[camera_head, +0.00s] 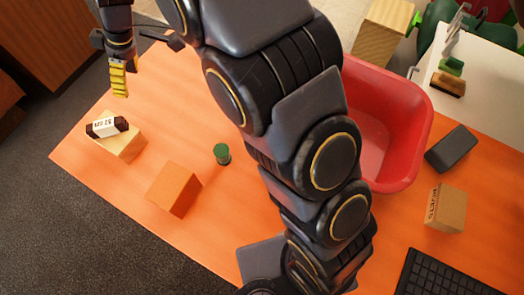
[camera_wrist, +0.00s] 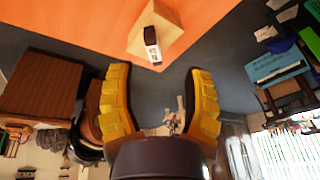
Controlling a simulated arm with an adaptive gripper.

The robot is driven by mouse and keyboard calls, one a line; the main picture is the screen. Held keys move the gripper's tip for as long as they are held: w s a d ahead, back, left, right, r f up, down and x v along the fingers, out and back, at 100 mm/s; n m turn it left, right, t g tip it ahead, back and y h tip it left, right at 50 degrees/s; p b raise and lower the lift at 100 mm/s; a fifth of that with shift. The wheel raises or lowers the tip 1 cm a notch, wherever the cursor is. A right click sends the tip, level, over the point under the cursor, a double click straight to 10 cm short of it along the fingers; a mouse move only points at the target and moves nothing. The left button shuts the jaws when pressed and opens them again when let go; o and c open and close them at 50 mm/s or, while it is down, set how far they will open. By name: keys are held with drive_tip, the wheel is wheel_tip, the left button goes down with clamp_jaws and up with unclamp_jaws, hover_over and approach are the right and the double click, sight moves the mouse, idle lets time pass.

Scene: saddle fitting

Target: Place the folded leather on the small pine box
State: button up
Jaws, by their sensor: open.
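The folded leather (camera_head: 107,127) is a small dark brown bundle with a white printed label. It lies on top of the small pine box (camera_head: 125,147), a pale wooden block at the left of the orange table. In the wrist view the leather (camera_wrist: 152,44) rests on the pale box (camera_wrist: 172,38) too, beyond my fingertips. My gripper (camera_head: 118,82), with yellow ribbed fingers, is above and behind the box, apart from the leather. In the wrist view my gripper (camera_wrist: 158,80) is open with nothing between its fingers.
A brown block (camera_head: 174,188) and a green spool-like piece (camera_head: 221,154) stand right of the box. A red tub (camera_head: 405,110) is partly behind my arm. A dark grey block (camera_head: 451,149), a carton (camera_head: 445,208) and a black keyboard (camera_head: 440,275) lie at the right.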

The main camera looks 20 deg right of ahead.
drive_tip(key=s+d+r+m+h, duration=0.1)
drive_tip(key=s+d+r+m, duration=0.25)
drive_tip(key=s+d, duration=0.3)
drive_tip(key=s+d+r+m+h, duration=0.1)
drive_tip(key=s+d+r+m, duration=0.25)
drive_tip(key=s+d, duration=0.35)
drive_tip(key=s+d+m+g+h, duration=0.1)
drive_tip(key=s+d+m, duration=0.6)
drive_tip(key=s+d, duration=0.4)
drive_tip(key=s, duration=0.4)
drive_tip(key=shift+f+m+g+h, duration=0.3)
drive_tip(key=shift+f+m+h, duration=0.05)
drive_tip(key=shift+m+h, duration=0.05)
